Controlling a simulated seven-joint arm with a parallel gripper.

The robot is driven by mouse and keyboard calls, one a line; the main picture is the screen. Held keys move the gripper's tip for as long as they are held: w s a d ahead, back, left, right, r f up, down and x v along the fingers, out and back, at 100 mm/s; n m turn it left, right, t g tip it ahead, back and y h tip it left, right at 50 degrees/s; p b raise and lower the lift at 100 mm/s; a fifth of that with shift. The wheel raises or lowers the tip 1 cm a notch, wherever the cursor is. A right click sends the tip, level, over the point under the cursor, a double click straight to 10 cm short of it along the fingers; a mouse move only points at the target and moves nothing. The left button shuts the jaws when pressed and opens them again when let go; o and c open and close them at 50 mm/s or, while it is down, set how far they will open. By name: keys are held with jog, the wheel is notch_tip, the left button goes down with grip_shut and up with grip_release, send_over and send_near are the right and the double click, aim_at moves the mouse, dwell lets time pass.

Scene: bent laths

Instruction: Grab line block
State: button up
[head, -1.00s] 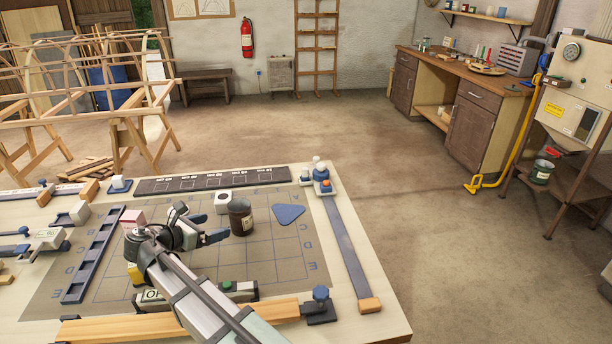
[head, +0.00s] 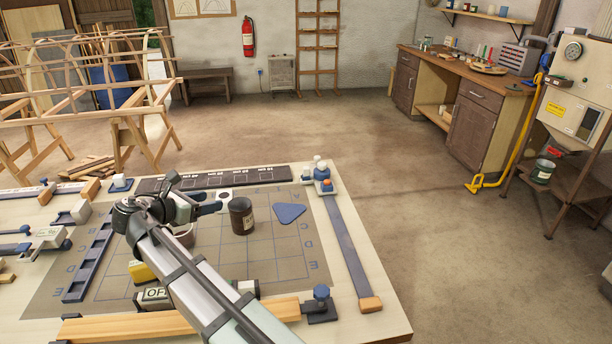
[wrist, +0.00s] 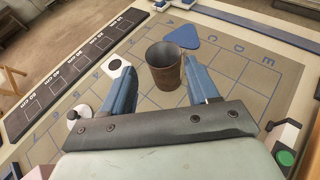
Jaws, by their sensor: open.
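I cannot tell for certain which piece is the line block. A white block with a black round spot (head: 224,193) lies on the gridded mat (head: 262,262), partly behind my gripper (head: 213,202); it also shows in the wrist view (wrist: 117,68), just outside the left finger. A dark brown can (head: 241,217) stands upright on the mat. In the wrist view the can (wrist: 165,66) appears between and beyond the tips of my open gripper (wrist: 158,70). My blue fingers hold nothing. A flat blue triangle (head: 289,213) lies right of the can.
A black strip marked in centimetres (head: 215,178) runs along the mat's far edge. A yellow block (head: 140,271) and a round, ring-like piece (head: 185,238) lie beside my arm, partly hidden. A slotted blue rail (head: 88,262) is at left. The mat's right side is clear.

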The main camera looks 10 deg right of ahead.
notch_tip(320, 180, up, 7)
jog(key=m+g+y, duration=0.9)
jog(key=y, duration=0.1)
send_over(306, 167)
jog(key=d, duration=0.1)
jog(key=f, duration=1.3)
jog(key=shift+s+a+f, duration=0.1)
jog(key=shift+s+a, duration=0.15)
jog(key=shift+s, duration=0.15)
jog(key=shift+w+a+f, duration=0.1)
jog(key=shift+a+f, duration=0.05)
jog(key=shift+f, duration=1.25)
jog(key=shift+w+a+f, duration=0.1)
jog(key=shift+f, duration=1.25)
grip_shut()
